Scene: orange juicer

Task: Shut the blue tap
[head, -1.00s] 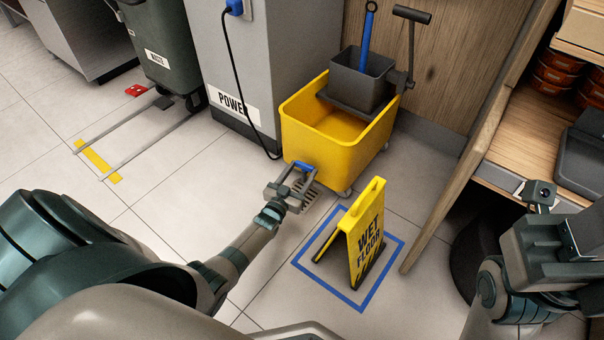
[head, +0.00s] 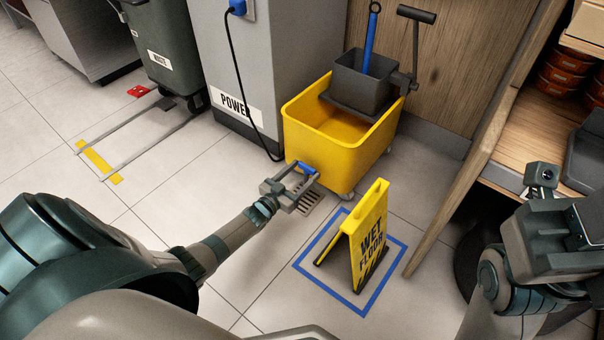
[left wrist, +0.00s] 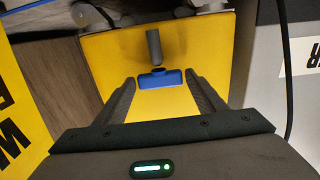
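The blue tap (head: 305,168) sticks out low on the near side of the yellow mop bucket (head: 325,150). In the left wrist view, the tap's blue handle (left wrist: 161,78) lies crosswise at the end of a grey spout (left wrist: 154,46). My left gripper (head: 292,187) is at the tap. Its two fingers (left wrist: 163,96) stand apart on either side of the handle, with yellow visible between them and the handle. My right arm (head: 550,240) is at the lower right, away from the bucket; its fingers cannot be made out.
A yellow wet floor sign (head: 369,235) stands in a blue floor outline (head: 334,290), right of my left gripper. A grey power cabinet (head: 253,70) with a hanging black cable is behind left. A wooden panel (head: 470,150) stands right.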

